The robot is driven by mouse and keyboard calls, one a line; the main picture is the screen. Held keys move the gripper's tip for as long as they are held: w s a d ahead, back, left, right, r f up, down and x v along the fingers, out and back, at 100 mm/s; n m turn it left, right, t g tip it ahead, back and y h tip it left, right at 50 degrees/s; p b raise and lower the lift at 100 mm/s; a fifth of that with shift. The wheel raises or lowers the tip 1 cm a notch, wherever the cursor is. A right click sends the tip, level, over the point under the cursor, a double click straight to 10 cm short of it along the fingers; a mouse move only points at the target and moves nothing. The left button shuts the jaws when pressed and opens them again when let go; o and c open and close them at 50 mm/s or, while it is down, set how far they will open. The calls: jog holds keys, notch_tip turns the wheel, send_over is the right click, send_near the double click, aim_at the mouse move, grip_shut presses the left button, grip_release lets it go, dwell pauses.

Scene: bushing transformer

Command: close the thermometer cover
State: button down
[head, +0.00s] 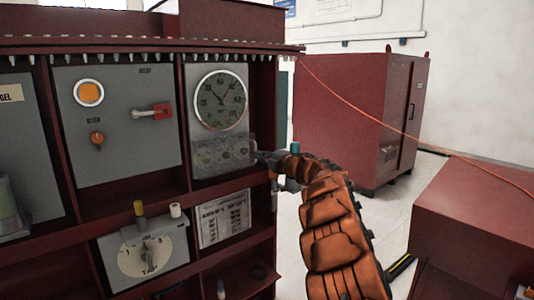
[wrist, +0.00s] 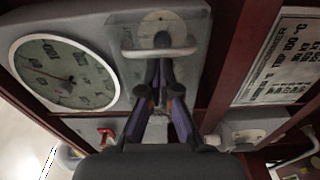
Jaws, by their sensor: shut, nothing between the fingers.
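The thermometer is a round white-rimmed dial (head: 221,99) on a grey panel in the head view. It also shows at the left of the wrist view (wrist: 66,72). Below the dial is a translucent cover (head: 222,155) with round shapes showing through it. In the wrist view a pale bar-like handle (wrist: 160,53) crosses in front of a round plate. My gripper (head: 262,156) is at the right edge of the cover in the head view. In the wrist view my gripper (wrist: 160,64) is shut and empty, its tips at the handle; I cannot tell whether they touch.
A red switch handle (head: 160,110) and an orange lamp (head: 89,93) are on the panel to the left. A label plate (head: 223,218) and a TAP knob box (head: 146,256) sit below. A dark red cabinet (head: 345,120) stands behind; an orange cable (head: 400,128) crosses the right side.

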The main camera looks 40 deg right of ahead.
jog(key=shift+w+d+p, duration=0.2)
jog(key=shift+w+p, duration=0.25)
jog(key=shift+w, duration=0.05)
jog(key=shift+d, duration=0.1)
dwell(0.3)
jog(key=shift+f, duration=0.1)
jog(key=s+a+b, duration=0.1)
jog(key=s+b, duration=0.3)
jog(key=s, duration=0.9)
jog(key=shift+a, duration=0.15)
